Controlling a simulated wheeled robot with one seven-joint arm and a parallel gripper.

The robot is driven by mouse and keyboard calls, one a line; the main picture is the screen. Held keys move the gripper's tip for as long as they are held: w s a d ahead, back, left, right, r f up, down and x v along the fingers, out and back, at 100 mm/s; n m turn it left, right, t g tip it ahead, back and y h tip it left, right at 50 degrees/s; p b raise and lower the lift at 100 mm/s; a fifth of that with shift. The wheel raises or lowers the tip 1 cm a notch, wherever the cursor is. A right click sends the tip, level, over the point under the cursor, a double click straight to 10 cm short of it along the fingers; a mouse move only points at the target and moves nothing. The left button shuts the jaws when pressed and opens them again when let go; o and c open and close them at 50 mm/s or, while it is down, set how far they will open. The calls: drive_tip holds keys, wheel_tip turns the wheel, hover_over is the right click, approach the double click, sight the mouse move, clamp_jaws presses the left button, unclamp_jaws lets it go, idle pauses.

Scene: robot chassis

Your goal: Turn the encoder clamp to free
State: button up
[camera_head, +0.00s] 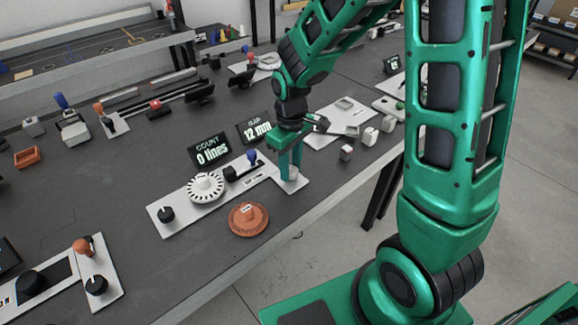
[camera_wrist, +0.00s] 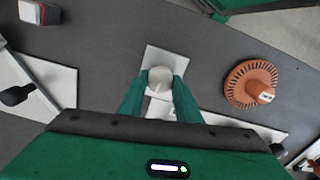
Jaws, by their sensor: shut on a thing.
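A long white encoder panel (camera_head: 182,226) lies on the dark bench, with a black knob (camera_head: 166,214), a white slotted disc (camera_head: 205,187) and a small black block with a blue-tipped handle (camera_head: 251,156). My gripper (camera_head: 290,176) points down at a square white plate (camera_head: 303,183) at the panel's right end. Its fingers are shut on a pale round knob there, also seen in the wrist view as a pale knob (camera_wrist: 160,78) between the fingertips. I cannot read which control is the clamp or its setting.
Displays behind the panel read "COUNT 0 lines" (camera_head: 211,150) and "GAP 12 mm" (camera_head: 255,128). An orange slotted disc (camera_head: 248,219) lies in front of the panel, near the bench's front edge. Small pale blocks (camera_head: 369,136) stand to the right.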

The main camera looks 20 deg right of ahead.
drive_tip(key=shift+w+r+n, duration=0.15)
drive_tip(key=shift+w+n, duration=0.1)
drive_tip(key=shift+n, duration=0.35)
drive_tip(key=o, duration=0.8)
drive_tip(key=shift+o, duration=1.3)
drive_tip(key=shift+s, duration=0.1)
wheel_tip(320, 180, up, 11)
drive_tip(key=shift+f, duration=0.2)
drive_tip(key=s+d+r+m, duration=0.1)
drive_tip(key=s+d+m, duration=0.5)
drive_tip(key=s, duration=0.6)
drive_tip(key=s+d+r+m, duration=0.2)
drive_tip(key=s+d+m, duration=0.5)
drive_tip(key=s+d, duration=0.4)
drive_tip(key=shift+s+d, duration=0.25)
drive_tip(key=shift+s, duration=0.2)
